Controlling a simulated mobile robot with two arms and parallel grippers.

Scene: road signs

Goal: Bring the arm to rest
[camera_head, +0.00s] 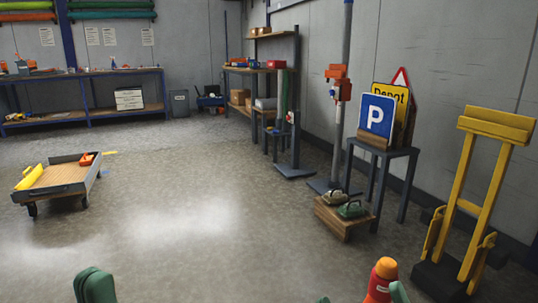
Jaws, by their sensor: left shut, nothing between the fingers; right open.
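My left gripper (95,286) shows at the bottom edge, left of the middle, as green fingers pressed together. It is shut and empty, over bare floor. My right gripper (360,297) is at the bottom edge, right of the middle. Its green fingertips stand wide apart, so it is open. A red object with an orange rounded top (382,279) shows right beside the right-hand fingertip, partly hidden by it. I cannot tell whether they touch. The rest of both arms is out of view.
A low cart (60,187) stands at the left. A small table (384,152) bears a blue parking sign (376,115) and a yellow Depot sign (393,92). A yellow frame (456,190) stands at the right. The middle floor is clear.

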